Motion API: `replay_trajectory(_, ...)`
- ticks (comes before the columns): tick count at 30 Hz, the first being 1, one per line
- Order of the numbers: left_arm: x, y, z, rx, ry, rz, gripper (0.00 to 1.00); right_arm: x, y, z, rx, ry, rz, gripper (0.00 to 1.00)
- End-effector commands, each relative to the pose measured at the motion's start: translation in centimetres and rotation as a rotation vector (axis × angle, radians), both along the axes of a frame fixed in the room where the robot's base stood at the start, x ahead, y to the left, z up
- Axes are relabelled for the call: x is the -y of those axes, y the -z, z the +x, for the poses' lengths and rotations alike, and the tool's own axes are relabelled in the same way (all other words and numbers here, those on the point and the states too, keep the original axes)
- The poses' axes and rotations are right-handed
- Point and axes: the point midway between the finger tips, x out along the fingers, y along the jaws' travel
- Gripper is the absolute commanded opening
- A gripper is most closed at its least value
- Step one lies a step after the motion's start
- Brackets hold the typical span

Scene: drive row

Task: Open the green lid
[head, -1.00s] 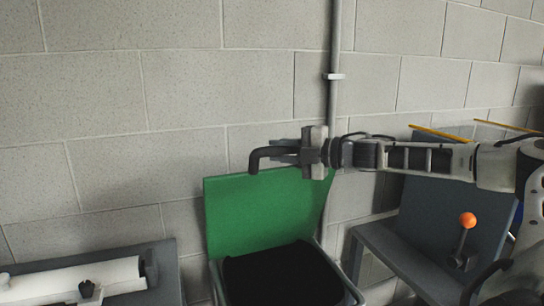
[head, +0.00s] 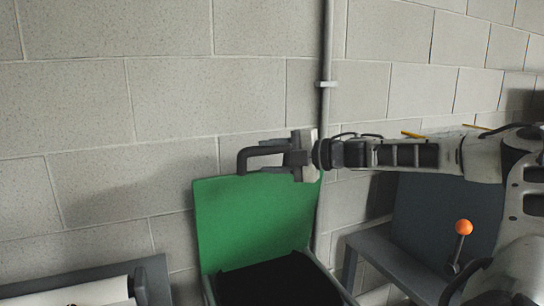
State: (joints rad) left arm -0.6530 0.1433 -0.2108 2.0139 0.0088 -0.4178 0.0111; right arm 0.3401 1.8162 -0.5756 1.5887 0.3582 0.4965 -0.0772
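The green lid (head: 250,220) stands raised, nearly upright, at the back of a dark-lined bin (head: 280,280) in the lower middle of the head view. The bin's opening below it shows black inside. My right gripper (head: 243,160) reaches in from the right and is at the lid's top edge, in front of or just above it; I cannot tell whether it touches. Its fingers point left and nothing shows between them. Whether they are apart is hard to judge from this side. My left gripper is not in the view.
A grey block wall with a vertical pipe (head: 325,110) is behind the bin. To the right is a dark panelled unit (head: 440,215) with an orange-knobbed lever (head: 463,228). At lower left is a grey bench (head: 155,275) with a white cylinder (head: 90,292).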

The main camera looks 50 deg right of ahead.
Motion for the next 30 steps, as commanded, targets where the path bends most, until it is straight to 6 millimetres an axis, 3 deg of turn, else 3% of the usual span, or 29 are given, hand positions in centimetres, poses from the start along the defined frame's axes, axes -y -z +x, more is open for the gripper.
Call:
replay_trajectory(6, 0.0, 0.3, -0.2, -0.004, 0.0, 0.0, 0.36, 0.1, 0.0, -0.2, 0.001, 0.0, -0.002, 0.44)
replay_trajectory(11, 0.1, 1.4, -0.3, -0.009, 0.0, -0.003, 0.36, 0.7, -0.1, -1.7, 0.003, 0.0, -0.005, 0.44)
replay_trajectory(24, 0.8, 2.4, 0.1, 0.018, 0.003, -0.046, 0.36, 4.5, -1.5, -11.1, 0.004, 0.005, -0.004, 0.44)
replay_trajectory(30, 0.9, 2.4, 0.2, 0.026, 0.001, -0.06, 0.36, 5.6, -2.0, -13.8, 0.002, 0.002, -0.001, 0.44)
